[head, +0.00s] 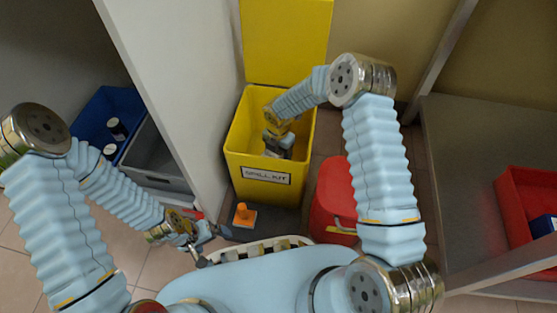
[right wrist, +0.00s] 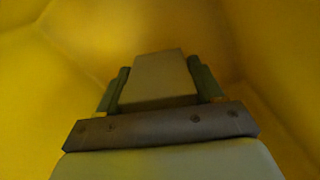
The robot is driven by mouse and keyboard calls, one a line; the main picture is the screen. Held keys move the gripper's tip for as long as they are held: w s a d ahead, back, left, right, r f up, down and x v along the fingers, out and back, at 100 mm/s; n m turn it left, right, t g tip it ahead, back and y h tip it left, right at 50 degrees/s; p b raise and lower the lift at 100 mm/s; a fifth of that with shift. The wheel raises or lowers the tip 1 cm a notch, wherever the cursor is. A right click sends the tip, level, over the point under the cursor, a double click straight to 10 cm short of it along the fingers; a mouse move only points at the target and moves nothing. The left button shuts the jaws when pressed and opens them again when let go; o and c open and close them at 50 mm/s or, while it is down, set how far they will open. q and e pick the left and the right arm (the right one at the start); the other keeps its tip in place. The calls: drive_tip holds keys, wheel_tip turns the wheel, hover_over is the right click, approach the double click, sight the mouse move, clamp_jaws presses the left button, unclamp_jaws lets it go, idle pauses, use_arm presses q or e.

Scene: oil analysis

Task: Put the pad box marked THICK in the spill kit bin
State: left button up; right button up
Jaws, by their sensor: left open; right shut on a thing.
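The yellow spill kit bin (head: 232,152) stands in the middle of the head view, its lid (head: 285,40) raised behind it and a SPILL KIT label on its front. My right arm reaches down into it. My right gripper (head: 279,144) is inside the bin, below the rim. In the right wrist view its two dark green fingers are shut on a plain greyish box (right wrist: 158,78), with yellow walls around. No marking on the box can be read. My left gripper (head: 208,243) is open and empty, low in front of the white partition.
A red container (head: 336,190) stands right of the bin. An orange object (head: 244,213) sits on the floor in front of it. Blue (head: 97,105) and grey (head: 150,150) crates are left of the white partition (head: 175,75). A red tray (head: 520,215) lies on the right bench (head: 450,170).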

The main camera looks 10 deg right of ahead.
wheel_tip(320, 180, down, 4)
drive_tip(key=shift+r+b, duration=0.2)
drive_tip(key=shift+b, duration=0.2)
drive_tip(key=shift+r, duration=0.1)
drive_tip(key=o, duration=1.1)
drive_tip(key=shift+o, duration=0.2)
wheel_tip(320, 180, up, 12)
drive_tip(key=p, duration=0.3)
drive_tip(key=shift+s+a, duration=0.1)
